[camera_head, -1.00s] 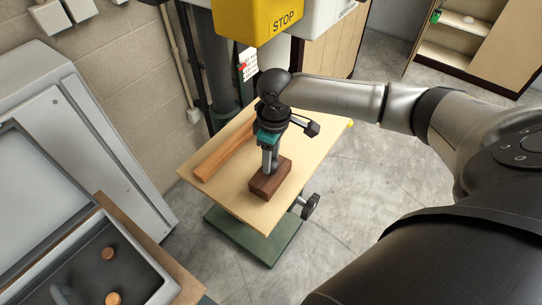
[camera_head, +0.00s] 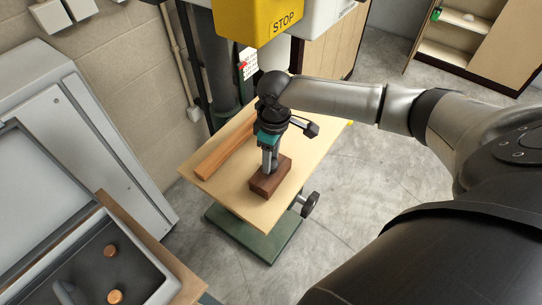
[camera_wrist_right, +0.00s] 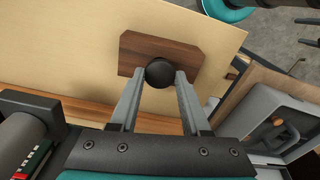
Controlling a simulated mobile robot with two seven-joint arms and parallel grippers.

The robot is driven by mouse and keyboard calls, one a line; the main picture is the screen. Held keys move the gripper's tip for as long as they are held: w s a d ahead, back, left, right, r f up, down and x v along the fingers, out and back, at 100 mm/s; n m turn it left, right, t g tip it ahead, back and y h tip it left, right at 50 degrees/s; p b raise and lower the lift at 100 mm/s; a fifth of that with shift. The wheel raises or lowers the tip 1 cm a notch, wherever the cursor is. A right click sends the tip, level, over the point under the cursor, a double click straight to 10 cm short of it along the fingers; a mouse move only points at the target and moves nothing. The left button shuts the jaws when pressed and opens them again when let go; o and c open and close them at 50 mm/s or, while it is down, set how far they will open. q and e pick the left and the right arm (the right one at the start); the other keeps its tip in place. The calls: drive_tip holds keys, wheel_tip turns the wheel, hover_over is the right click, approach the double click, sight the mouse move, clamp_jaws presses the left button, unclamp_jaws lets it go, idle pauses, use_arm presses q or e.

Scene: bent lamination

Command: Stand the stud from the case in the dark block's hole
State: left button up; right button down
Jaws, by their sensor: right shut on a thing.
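The dark brown block (camera_head: 266,186) lies on the pale tabletop; it also shows in the right wrist view (camera_wrist_right: 185,58). My right gripper (camera_head: 268,168) points down over the block. In the right wrist view its fingers (camera_wrist_right: 160,76) are shut on a dark, round-ended stud (camera_wrist_right: 160,71). The stud is seen end-on over the block's near edge in that view. It covers the hole, so I cannot tell whether its lower end is in it. The open grey case (camera_head: 136,245) is at the lower left, with copper-coloured round pieces in its dark lining. My left gripper is not in view.
A long wooden strip (camera_head: 222,153) lies along the tabletop's (camera_head: 252,211) left side. A yellow STOP housing (camera_head: 255,22) hangs above the table's far end, by a dark column. A black knob (camera_head: 310,203) sticks out at the table's right. The front of the tabletop is clear.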

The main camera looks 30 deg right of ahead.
drive_tip(key=shift+f+p, duration=0.15)
drive_tip(key=shift+p, duration=0.25)
idle(0.5)
unclamp_jaws()
idle(0.4)
drive_tip(key=shift+r+p, duration=1.05)
drive_tip(key=shift+r, duration=2.5)
